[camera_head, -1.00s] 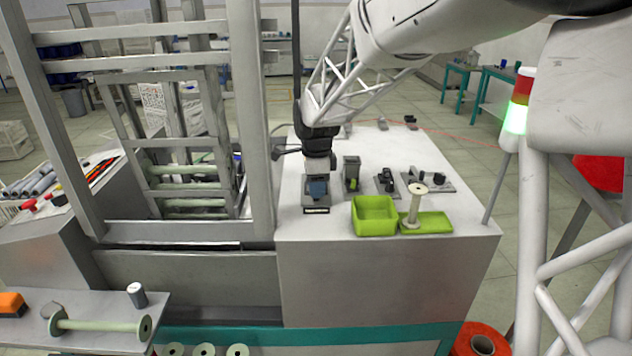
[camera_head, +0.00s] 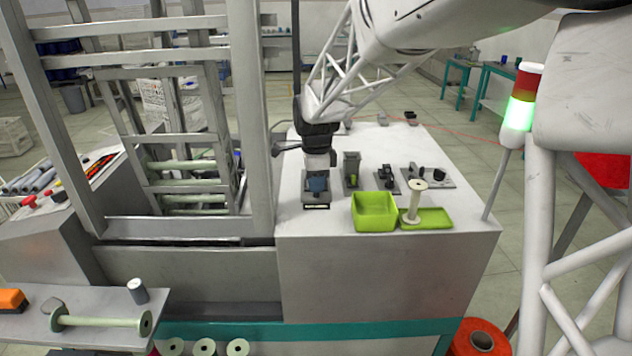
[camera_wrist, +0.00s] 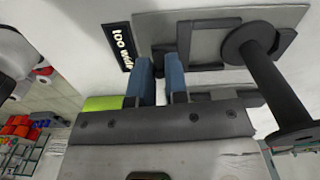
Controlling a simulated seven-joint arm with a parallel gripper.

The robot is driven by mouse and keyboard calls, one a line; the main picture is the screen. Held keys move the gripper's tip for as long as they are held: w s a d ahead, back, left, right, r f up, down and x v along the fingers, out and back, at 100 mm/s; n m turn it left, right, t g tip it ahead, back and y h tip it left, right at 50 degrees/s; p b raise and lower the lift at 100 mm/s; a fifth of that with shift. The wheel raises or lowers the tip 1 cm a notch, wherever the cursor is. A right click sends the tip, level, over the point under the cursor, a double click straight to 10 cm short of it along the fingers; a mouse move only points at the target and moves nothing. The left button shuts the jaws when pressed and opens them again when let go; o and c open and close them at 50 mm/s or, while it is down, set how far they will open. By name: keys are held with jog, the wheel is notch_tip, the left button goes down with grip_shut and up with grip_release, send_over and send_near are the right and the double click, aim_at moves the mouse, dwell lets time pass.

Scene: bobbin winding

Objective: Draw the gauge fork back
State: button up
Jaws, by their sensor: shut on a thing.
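My gripper (camera_head: 317,186) is low over the left station on the white bench top. In the wrist view its two blue fingers (camera_wrist: 159,80) point at a dark bar-and-frame piece, which I take for the gauge fork (camera_wrist: 185,42). They are shut on a dark part of it, mostly hidden between the fingertips. The fork lies on a grey plate (camera_wrist: 290,14). A dark bobbin-shaped piece (camera_wrist: 268,75) with two round flanges stands to the right of the fingers.
Right of my gripper stand several small dark fixtures (camera_head: 388,180). A green bin (camera_head: 375,212) and a green tray (camera_head: 437,217) with a pale spool (camera_head: 415,202) sit near the front edge. A grey frame (camera_head: 262,120) rises close on the left.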

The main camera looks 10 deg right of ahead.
jog(key=shift+s, duration=0.55)
dwell(1.4)
jog(key=o, duration=0.6)
jog(key=shift+c, duration=0.2)
jog(key=shift+r, duration=0.1)
notch_tip(320, 180, up, 7)
dwell(0.5)
